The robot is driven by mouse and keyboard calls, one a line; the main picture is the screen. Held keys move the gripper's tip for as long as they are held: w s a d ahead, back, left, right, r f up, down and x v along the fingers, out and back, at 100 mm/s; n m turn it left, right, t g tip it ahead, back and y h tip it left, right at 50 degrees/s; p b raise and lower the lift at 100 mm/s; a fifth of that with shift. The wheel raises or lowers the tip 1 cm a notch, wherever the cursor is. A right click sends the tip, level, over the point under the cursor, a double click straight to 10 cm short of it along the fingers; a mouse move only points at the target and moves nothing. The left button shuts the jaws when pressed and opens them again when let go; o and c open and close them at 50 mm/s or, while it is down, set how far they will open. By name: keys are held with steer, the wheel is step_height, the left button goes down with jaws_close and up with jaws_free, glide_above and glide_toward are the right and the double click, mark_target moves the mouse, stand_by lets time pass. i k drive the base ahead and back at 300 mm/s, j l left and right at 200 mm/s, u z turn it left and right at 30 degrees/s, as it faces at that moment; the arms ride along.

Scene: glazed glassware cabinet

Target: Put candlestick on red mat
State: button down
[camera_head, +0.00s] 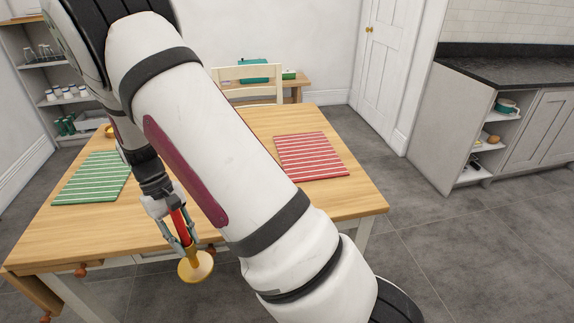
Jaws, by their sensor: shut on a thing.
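The candlestick (195,267) has a round gold base and a gold stem, with a red upper part between my fingers. My gripper (184,243) points down and is shut on the candlestick. The base hangs free, seen across the table's front edge and the floor below it. The red mat (311,156) with white stripes lies flat on the right part of the wooden table, to the right of and beyond the gripper. Nothing is seen on it. My arm crosses the middle of the view and hides part of the table between the gripper and the red mat.
A green striped mat (92,178) lies on the left of the table (345,198). A small yellow object (110,131) shows partly behind my arm. A chair (248,72) stands at the far side. Shelves stand at left, a counter (500,68) at right.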

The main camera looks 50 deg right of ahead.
mark_target(307, 153)
steer(key=j+z, duration=0.15)
steer(key=j, duration=0.4)
steer(key=k+j+z, duration=0.1)
steer(key=j, duration=0.4)
steer(key=i+l+z, duration=0.15)
steer(key=z, duration=0.75)
